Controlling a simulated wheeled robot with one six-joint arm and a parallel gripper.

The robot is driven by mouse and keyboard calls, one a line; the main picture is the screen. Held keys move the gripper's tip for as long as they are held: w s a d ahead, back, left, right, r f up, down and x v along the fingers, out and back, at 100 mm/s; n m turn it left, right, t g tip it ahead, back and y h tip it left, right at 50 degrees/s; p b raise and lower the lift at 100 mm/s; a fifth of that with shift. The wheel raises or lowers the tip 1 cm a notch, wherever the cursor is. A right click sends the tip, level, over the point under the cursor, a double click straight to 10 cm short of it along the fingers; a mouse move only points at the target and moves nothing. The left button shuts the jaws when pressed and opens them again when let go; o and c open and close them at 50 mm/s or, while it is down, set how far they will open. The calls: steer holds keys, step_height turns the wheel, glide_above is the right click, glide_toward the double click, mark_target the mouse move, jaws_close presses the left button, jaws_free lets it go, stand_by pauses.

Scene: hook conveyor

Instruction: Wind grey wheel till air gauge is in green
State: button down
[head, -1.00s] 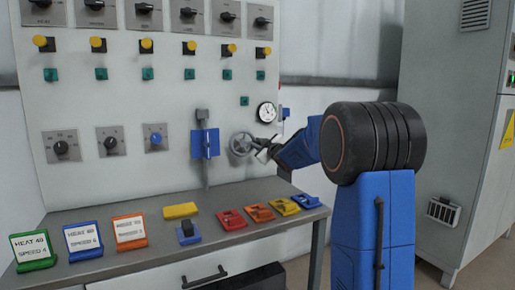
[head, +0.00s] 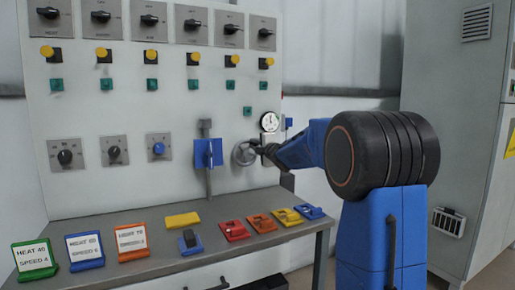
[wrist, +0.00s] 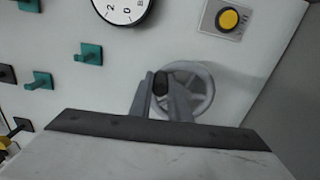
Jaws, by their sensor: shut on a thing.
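The grey wheel (head: 243,154) is a spoked handwheel on the upright panel, below the air gauge (head: 270,122). In the wrist view the wheel (wrist: 203,90) shows its rim and spokes behind my fingers. My gripper (wrist: 162,86) is shut on the wheel's dark handle knob (wrist: 160,80), at the left of the rim in that view. In the head view my gripper (head: 256,149) covers the wheel's right side. The gauge face (wrist: 125,8) is cut off at the top of the wrist view. Its needle and any green zone are too small or hidden to read.
A blue bracket with a grey lever (head: 208,152) stands left of the wheel. A yellow button (wrist: 229,18) sits near the panel's edge in the wrist view. The bench (head: 150,262) below holds coloured cards and blocks. A grey cabinet (head: 450,130) stands at right.

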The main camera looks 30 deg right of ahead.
mark_target(241, 143)
steer(key=a+n, duration=0.1)
steer(key=n, duration=0.2)
steer(key=a+n, duration=0.1)
steer(key=n, duration=0.1)
steer(key=shift+a+r+n, duration=0.3)
steer(key=shift+a+f+n, duration=0.1)
steer(key=shift+a+n, duration=0.35)
steer(key=shift+n, duration=0.5)
steer(key=shift+a+f+n, duration=0.1)
steer(key=shift+a+n, duration=0.3)
steer(key=shift+n, duration=0.6)
steer(key=shift+a+f+n, duration=0.1)
steer(key=shift+a+n, duration=0.35)
steer(key=shift+n, duration=0.5)
steer(key=c, duration=1.7)
jaws_free()
steer(key=shift+o, duration=0.2)
steer(key=s, duration=1.7)
steer(key=shift+s, duration=0.2)
steer(key=shift+a, duration=0.1)
